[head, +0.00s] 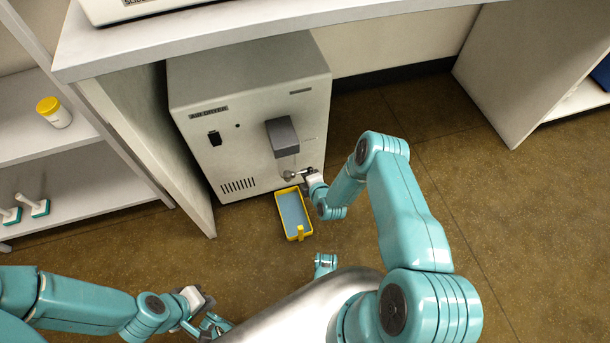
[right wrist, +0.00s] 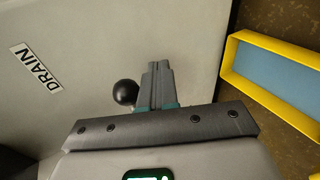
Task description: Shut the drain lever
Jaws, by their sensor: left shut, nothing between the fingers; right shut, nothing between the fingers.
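The drain lever shows as a round black knob (right wrist: 125,92) in the right wrist view, just left of my right gripper's fingers (right wrist: 158,66). Its shaft is hidden behind the gripper. In the head view the valve (head: 291,174) is small, low on the front of the air dryer (head: 250,115). My right gripper (head: 304,178) is shut and empty beside it; I cannot tell if it touches the knob. A DRAIN label (right wrist: 36,67) is on the panel. My left gripper (head: 212,318) is shut and empty, low at the left, far from the dryer.
A yellow tray (head: 299,237) with a blue bottom lies on the floor below the valve. A bench panel (head: 150,140) stands close left of the dryer, and the bench top (head: 400,12) overhangs it. Shelves stand further left. The floor right of the dryer is clear.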

